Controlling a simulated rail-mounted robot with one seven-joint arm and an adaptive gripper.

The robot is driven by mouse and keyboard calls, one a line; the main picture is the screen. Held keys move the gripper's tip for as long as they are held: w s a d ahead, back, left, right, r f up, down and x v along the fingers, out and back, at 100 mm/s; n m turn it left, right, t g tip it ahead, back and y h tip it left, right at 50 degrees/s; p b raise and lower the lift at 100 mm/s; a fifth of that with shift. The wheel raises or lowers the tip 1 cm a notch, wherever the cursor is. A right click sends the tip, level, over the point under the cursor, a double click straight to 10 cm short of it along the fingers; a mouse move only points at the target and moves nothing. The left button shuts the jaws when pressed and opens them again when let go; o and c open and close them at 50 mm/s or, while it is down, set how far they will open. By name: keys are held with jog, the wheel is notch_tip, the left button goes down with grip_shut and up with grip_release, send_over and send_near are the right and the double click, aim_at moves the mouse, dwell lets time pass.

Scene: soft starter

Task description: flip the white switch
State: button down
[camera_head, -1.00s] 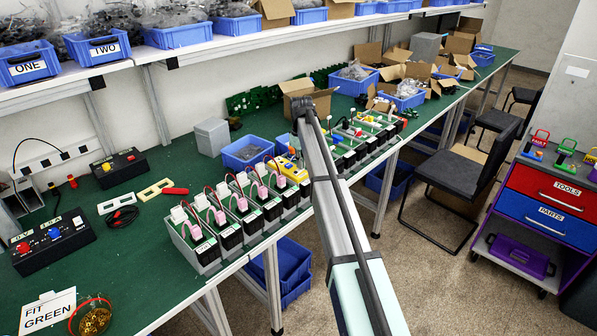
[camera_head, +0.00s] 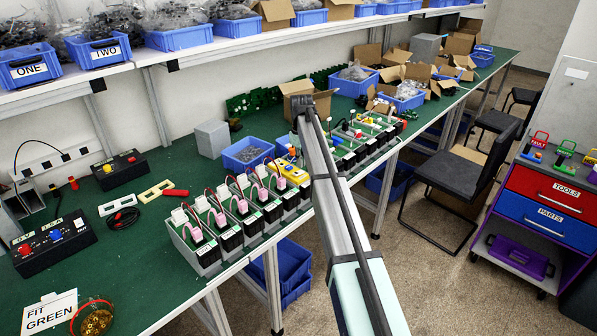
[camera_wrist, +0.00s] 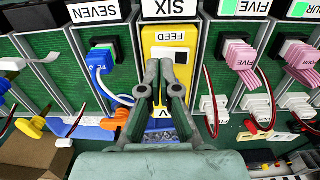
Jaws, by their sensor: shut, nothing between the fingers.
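In the wrist view a yellow module (camera_wrist: 187,45) marked SIX and FEED stands in a row of numbered green and black modules. My gripper (camera_wrist: 162,68) is shut and empty, its fingertips over the yellow module just below the FEED label. A pale patch (camera_wrist: 181,56) shows beside the fingertips, partly hidden by them; I cannot tell whether it is the white switch or whether the fingers touch it. The yellow module also shows in the head view (camera_head: 284,141), partly hidden. My gripper is hidden behind my arm there.
Modules SEVEN (camera_wrist: 103,55) and FIVE (camera_wrist: 238,56) flank it closely, with wires and white connectors (camera_wrist: 213,104) around. In the head view, a blue bin (camera_head: 246,153) stands behind the row, and a cardboard box (camera_head: 321,102) is near my arm.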

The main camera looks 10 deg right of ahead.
aim_at(301, 171)
jog(key=shift+r+p, duration=1)
jog(key=shift+r, duration=1.4)
jog(key=shift+f, duration=0.1)
